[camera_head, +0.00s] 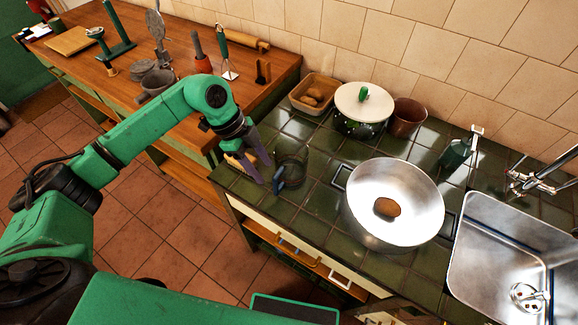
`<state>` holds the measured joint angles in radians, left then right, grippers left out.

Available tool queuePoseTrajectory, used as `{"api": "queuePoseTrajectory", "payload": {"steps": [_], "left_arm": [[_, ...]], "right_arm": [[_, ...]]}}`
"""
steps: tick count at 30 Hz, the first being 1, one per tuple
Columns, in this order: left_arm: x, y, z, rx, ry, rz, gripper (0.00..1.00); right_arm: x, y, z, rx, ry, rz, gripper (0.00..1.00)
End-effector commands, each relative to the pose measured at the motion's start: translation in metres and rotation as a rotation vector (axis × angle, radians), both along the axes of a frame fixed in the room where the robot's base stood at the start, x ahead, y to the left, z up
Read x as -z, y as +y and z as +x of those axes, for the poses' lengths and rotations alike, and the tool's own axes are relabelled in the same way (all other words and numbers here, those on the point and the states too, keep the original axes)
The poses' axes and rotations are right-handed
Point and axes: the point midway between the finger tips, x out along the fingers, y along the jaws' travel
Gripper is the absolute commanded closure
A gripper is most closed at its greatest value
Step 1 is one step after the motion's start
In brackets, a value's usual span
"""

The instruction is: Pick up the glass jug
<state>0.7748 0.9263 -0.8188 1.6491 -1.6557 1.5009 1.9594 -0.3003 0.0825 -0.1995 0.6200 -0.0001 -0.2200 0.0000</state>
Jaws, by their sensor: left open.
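The glass jug (292,170) is clear and stands on the dark green tiled counter (318,203). A bluish handle shows at its lower left side. My left gripper (254,168) is open just left of the jug, its two fingers pointing down toward the counter. The jug is not between the fingers, and I cannot tell whether they touch it. My right gripper is not in view.
A large metal bowl (414,205) with a brown item in it stands right of the jug, before the sink (487,270). Behind are a lidded pot (358,123), a brown pot (407,117) and a basket (300,97).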

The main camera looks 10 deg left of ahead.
Motion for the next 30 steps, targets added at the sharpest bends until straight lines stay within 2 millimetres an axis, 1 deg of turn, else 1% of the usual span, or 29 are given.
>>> {"api": "queuePoseTrajectory", "payload": {"steps": [1, 3, 5, 8, 9, 12, 15, 19, 20, 21, 24, 30], "left_arm": [[0.006, -0.004, -0.001, 0.000, 0.003, -0.001, 0.48], [0.015, -0.008, -0.001, 0.002, 0.002, -0.002, 0.48], [0.021, -0.011, -0.001, 0.002, 0.000, -0.002, 0.48], [0.034, -0.018, -0.003, 0.003, 0.004, -0.003, 0.48], [0.042, -0.021, -0.004, 0.002, 0.004, -0.003, 0.48], [0.061, -0.028, -0.004, 0.002, 0.001, -0.004, 0.48], [0.068, -0.030, -0.003, 0.002, -0.001, -0.002, 0.48], [0.068, -0.029, -0.003, 0.002, -0.003, -0.002, 0.48], [0.068, -0.029, -0.003, 0.002, -0.003, -0.002, 0.52], [0.068, -0.029, -0.003, 0.002, -0.003, -0.002, 0.67], [0.068, -0.029, -0.003, 0.002, -0.003, -0.002, 1.00], [0.068, -0.029, -0.003, 0.002, -0.003, -0.003, 1.00]], "right_arm": [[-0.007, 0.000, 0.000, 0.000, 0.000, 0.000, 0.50], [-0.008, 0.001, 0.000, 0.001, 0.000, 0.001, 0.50], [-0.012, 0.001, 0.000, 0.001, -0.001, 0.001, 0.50], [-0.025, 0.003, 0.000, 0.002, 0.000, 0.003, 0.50], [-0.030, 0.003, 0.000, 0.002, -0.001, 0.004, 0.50], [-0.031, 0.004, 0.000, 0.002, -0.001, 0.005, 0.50], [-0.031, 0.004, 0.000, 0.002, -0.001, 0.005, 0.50], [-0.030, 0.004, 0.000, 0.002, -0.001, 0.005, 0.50], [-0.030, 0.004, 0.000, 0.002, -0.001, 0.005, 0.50], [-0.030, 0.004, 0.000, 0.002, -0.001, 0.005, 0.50], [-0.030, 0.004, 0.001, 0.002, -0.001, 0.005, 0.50], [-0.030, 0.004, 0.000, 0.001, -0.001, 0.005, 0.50]]}}
